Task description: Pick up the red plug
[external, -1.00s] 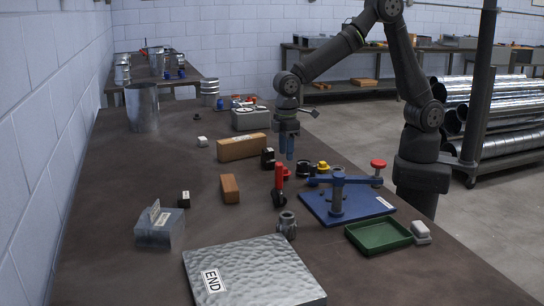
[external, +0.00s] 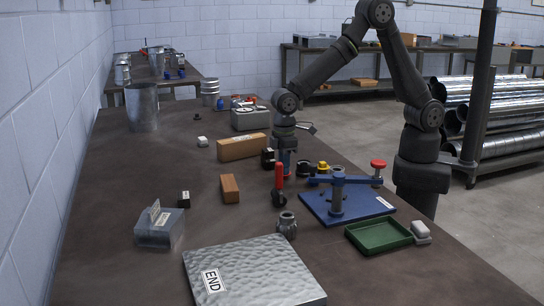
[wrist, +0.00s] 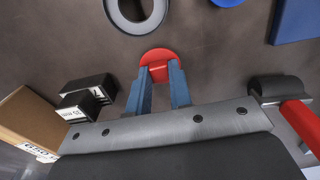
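The red plug (wrist: 158,53) stands on the table, a round red disc with a narrower raised part in the wrist view. My gripper (wrist: 160,74) is down at it, with one blue finger on each side of the raised part. The gap at the fingertips is about as wide as that part; I cannot tell whether the fingers press on it. In the external view my gripper (external: 286,168) points straight down behind the red-handled clamp (external: 279,182), and the plug is mostly hidden there.
Black blocks (wrist: 87,95) and a cardboard-brown box (wrist: 25,120) stand left of my gripper; the red-handled clamp (wrist: 290,105) is close on the right. A grey ring (wrist: 137,12) lies beyond the plug. A blue fixture (external: 345,205) and green tray (external: 378,236) are nearby.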

